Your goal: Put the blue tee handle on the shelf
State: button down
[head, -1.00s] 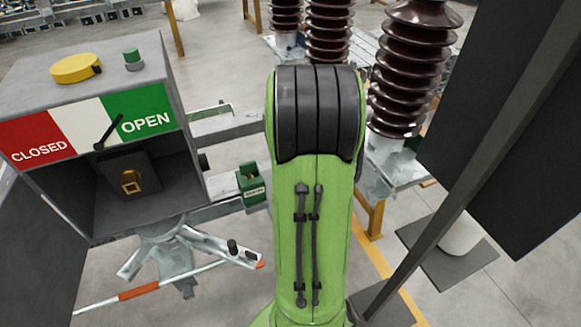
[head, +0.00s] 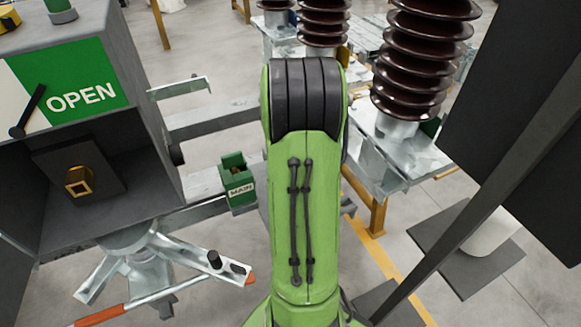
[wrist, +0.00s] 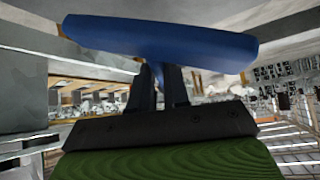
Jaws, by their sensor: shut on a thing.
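The blue tee handle (wrist: 160,40) fills the top of the wrist view, its broad crossbar lying across the picture. My gripper (wrist: 163,88) is shut on it, with the dark fingers around the narrow stem below the crossbar. In the head view my green arm stands in the middle, and neither the gripper nor the handle shows there. I cannot tell which surface, if any in view, is the shelf.
A grey box (head: 154,95) with a green OPEN panel (head: 80,98) and a brass square socket (head: 78,181) stands at left. A green MAIN block (head: 238,185) sits on a metal rail. Brown insulators (head: 425,60) stand behind. A dark post (head: 470,215) is at right.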

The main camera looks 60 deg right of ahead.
jog(key=shift+f+b, duration=0.35)
jog(key=shift+f, duration=1.1)
jog(key=shift+f, duration=0.2)
jog(key=c, duration=1.1)
grip_release()
jog(key=p+v, duration=0.3)
jog(key=v, duration=0.9)
jog(key=shift+r, duration=0.15)
